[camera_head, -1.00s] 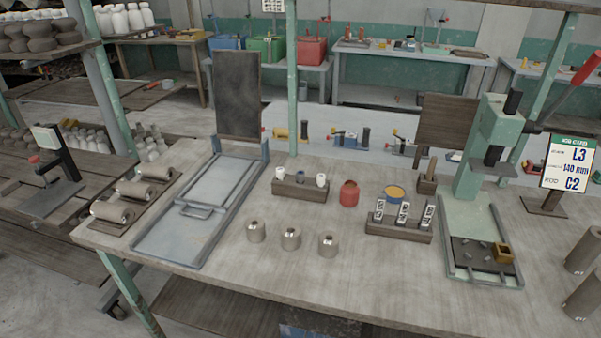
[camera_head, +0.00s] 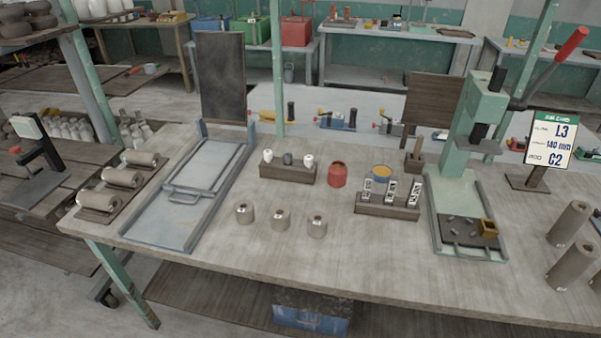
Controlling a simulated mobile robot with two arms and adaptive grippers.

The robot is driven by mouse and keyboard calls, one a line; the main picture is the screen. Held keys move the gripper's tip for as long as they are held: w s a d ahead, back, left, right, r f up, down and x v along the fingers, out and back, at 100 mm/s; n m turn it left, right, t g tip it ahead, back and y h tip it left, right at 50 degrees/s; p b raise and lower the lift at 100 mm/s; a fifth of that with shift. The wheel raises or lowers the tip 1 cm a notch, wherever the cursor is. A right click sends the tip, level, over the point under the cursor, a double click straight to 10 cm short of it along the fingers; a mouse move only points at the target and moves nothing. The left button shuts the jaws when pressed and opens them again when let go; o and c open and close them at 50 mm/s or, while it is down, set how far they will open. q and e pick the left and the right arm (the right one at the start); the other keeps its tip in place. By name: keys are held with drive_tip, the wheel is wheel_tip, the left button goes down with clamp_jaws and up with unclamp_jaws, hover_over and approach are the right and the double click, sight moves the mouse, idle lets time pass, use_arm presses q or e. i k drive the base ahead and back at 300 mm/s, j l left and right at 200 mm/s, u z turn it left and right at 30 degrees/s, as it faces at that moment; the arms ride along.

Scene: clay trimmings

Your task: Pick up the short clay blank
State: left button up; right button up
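Each has a small shiny spot on top. Two taller grey-brown cylinders stand at the right, a rear one (camera_head: 569,221) and a front one (camera_head: 572,264). Three clay rolls (camera_head: 124,177) lie on a board at the left. I cannot tell for sure which piece is the short clay blank. Neither of my grippers is in view.
A green press (camera_head: 470,135) with a red-tipped lever and a sign (camera_head: 550,138) reading L3, 140 mm, C2 stand at the right. A metal tray frame (camera_head: 180,215), a red jar (camera_head: 337,174) and a tag rack (camera_head: 388,210) share the wooden table (camera_head: 390,265). Its front middle is clear.

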sight(280, 218)
drive_tip(key=i+l, duration=0.15)
drive_tip(key=l, duration=0.3)
drive_tip(key=i+l+u, duration=0.1)
drive_tip(key=l, duration=0.4)
drive_tip(key=i+l, duration=0.15)
drive_tip(key=l, duration=0.3)
